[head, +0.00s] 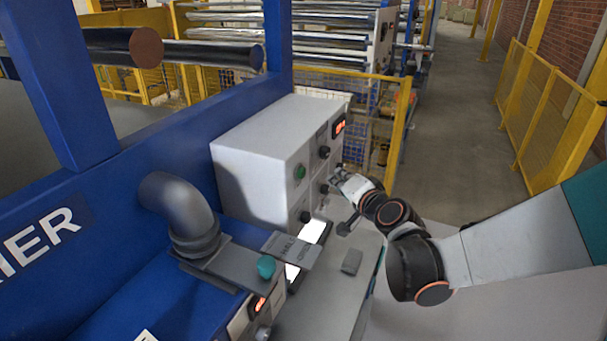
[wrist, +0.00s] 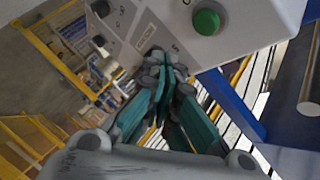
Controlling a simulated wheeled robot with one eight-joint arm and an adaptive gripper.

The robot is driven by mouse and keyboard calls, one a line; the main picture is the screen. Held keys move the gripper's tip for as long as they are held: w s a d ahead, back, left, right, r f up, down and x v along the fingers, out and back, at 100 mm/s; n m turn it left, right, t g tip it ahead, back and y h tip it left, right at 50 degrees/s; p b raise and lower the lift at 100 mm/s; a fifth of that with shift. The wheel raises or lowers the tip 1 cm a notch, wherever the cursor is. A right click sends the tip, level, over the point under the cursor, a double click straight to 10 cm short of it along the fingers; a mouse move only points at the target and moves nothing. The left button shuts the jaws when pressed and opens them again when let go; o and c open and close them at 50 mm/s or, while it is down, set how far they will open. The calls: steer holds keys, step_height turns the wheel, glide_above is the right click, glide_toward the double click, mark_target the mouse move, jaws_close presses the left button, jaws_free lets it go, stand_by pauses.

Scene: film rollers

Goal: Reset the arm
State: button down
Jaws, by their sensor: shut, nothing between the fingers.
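My arm comes in from the right of the head view, and its dark wrist joints end at my gripper (head: 340,180). The gripper is small there, close in front of the grey control box (head: 260,150). In the wrist view my gripper's teal fingers (wrist: 166,70) meet at their tips, shut and empty. The tips are near the box's panel, with a green button (wrist: 207,20) up and to the right of them. Whether they touch the panel cannot be told.
The control box also has a red display (head: 339,126). Below it are a grey pipe elbow (head: 185,210) and a teal knob (head: 266,266). A blue machine frame (head: 150,150) fills the left. Yellow railings (head: 540,100) border a clear aisle (head: 465,130) at the right.

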stand_by(0.4)
steer(key=s+d+f+n+g+h+b, duration=0.2)
steer(key=s+d+f+b, duration=0.3)
steer(key=s, duration=0.5)
steer(key=s+d+f+n+g+h+b, duration=0.2)
steer(key=s+d+f+b, duration=0.4)
steer(key=s+f+b, duration=0.2)
steer(key=s+d+f+n+g+h+b, duration=0.2)
steer(key=s+d+f+b, duration=0.4)
steer(key=s, duration=0.6)
step_height(320, 180, down, 2)
steer(key=shift+s+d+f+g+h+b, duration=0.15)
steer(key=shift+g+h+b, duration=0.25)
steer(key=shift+b, duration=0.45)
stand_by(3.6)
